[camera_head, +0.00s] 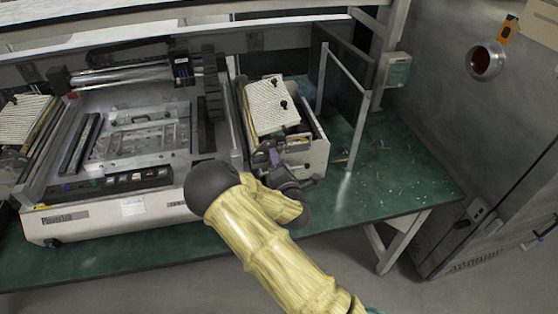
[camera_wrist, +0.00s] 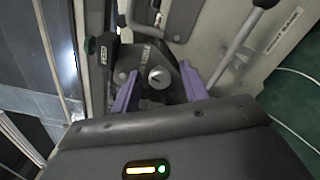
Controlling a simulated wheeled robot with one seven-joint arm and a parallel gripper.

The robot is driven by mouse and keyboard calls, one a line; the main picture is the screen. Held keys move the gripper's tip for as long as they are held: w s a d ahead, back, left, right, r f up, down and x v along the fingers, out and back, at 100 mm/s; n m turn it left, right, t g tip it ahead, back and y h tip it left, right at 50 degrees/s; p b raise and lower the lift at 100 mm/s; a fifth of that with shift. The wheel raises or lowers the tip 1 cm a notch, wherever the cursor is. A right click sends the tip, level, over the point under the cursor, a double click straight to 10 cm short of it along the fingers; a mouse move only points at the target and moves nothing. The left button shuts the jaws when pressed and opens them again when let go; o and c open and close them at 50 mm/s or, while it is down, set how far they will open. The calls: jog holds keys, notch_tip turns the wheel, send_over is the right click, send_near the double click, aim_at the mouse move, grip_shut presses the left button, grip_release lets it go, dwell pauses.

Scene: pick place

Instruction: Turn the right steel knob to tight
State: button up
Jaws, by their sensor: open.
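A round steel knob (camera_wrist: 159,77) with a dark slot mark shows in the wrist view, on a dark bracket of the machine. My gripper (camera_wrist: 160,86) is open, with one purple finger on each side of the knob and a visible gap to it. Whether the fingertips reach down to the knob's level, I cannot tell. In the head view my gripper (camera_head: 270,157) is at the front of the small cream-coloured unit (camera_head: 311,157) right of the big machine. The knob is not clear there, and my arm covers part of the unit's front.
The big machine (camera_head: 68,218) stands left of the unit on a green table (camera_head: 410,176). A metal frame (camera_head: 360,125) rises to the right. In the wrist view a black handle (camera_wrist: 105,50) is left of the knob and a metal rod (camera_wrist: 237,42) right. The table's right part is mostly clear.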

jog(key=c, duration=0.9)
jog(key=shift+c, duration=0.2)
jog(key=shift+m, duration=0.3)
jog(key=shift+f+m+b, duration=0.1)
jog(key=shift+m+b, duration=1.5)
jog(key=shift+m, duration=1)
jog(key=o, duration=0.9)
